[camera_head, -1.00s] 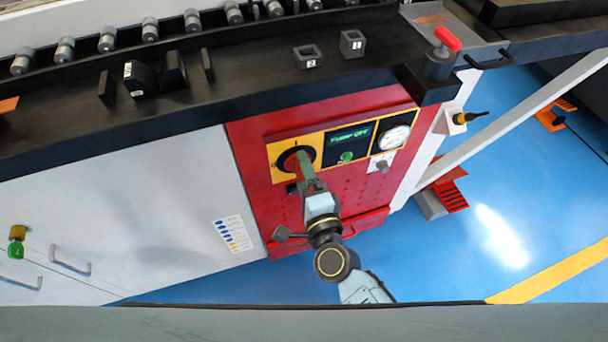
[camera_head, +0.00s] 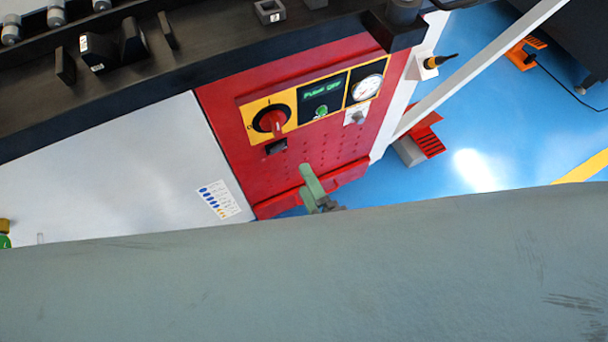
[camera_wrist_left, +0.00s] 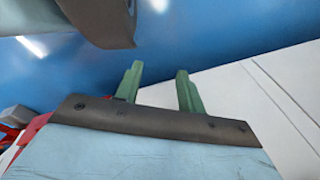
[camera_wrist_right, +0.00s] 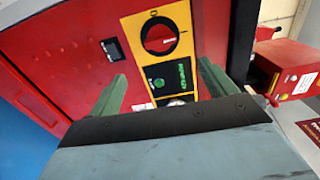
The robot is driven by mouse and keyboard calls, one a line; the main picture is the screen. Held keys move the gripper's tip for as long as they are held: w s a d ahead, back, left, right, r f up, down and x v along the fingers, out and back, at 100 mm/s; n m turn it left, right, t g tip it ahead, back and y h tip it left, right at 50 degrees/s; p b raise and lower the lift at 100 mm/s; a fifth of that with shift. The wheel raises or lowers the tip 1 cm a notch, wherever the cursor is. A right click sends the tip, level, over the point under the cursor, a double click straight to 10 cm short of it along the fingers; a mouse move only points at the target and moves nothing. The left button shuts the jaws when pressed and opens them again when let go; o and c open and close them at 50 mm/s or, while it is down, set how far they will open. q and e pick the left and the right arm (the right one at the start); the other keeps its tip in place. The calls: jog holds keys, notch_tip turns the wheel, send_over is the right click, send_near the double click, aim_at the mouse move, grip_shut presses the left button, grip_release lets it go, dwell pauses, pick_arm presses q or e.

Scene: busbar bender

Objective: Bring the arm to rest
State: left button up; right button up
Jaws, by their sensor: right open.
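My right gripper (camera_head: 316,190) shows in the head view just below the red panel's lower edge, mostly hidden by a large grey-green part of mine. In the right wrist view its two green fingers (camera_wrist_right: 160,92) are apart and empty, facing the control panel. The red rotary switch (camera_head: 271,122) on the yellow plate is clear of the gripper; it also shows in the right wrist view (camera_wrist_right: 160,39). The small display (camera_head: 321,93) reads "PUMP OFF". My left gripper (camera_wrist_left: 156,88) shows only in its own wrist view, with its fingers apart and nothing between them, over blue floor and a white surface.
The red cabinet front (camera_head: 325,150) stands ahead, with a pressure gauge (camera_head: 367,87) at its upper right. A black bench edge (camera_head: 180,85) runs above it. A white slanted leg (camera_head: 470,70) stands at the right. Blue floor (camera_head: 470,130) is open there.

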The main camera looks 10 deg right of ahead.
dwell(0.5)
jog(key=s+d+f+n+g+h+p, duration=0.1)
jog(key=s+d+f+n+g+p, duration=0.2)
jog(key=d+f+n+g+p, duration=0.25)
jog(key=s+d+f+n+g+h+p, duration=0.1)
jog(key=s+d+f+n+g+p, duration=0.15)
jog(key=f+n+p, duration=0.5)
pick_arm(q)
jog(key=s+d+r+h+p, duration=0.1)
jog(key=s+d+r+p, duration=0.3)
jog(key=r, duration=0.3)
jog(key=s+d+r+p, duration=0.1)
jog(key=s+r+p, duration=0.2)
jog(key=s+r, duration=0.35)
jog(key=f+b, duration=0.3)
jog(key=b, duration=0.1)
jog(key=shift+w+d+f+g, duration=0.2)
jog(key=shift+w+f+g, duration=0.1)
jog(key=shift+g, duration=0.1)
pick_arm(e)
jog(key=s+d+f+n+g+h, duration=0.1)
jog(key=s+d+f+g, duration=0.3)
jog(key=s, duration=0.6)
jog(key=s+d+f+n+g+h, duration=0.2)
jog(key=s+d+f+n+g, duration=0.1)
jog(key=s+d+f, duration=0.4)
jog(key=s+d+g, duration=0.1)
jog(key=s, duration=0.2)
jog(key=shift+d+h, duration=0.25)
jog(key=shift+h, duration=0.05)
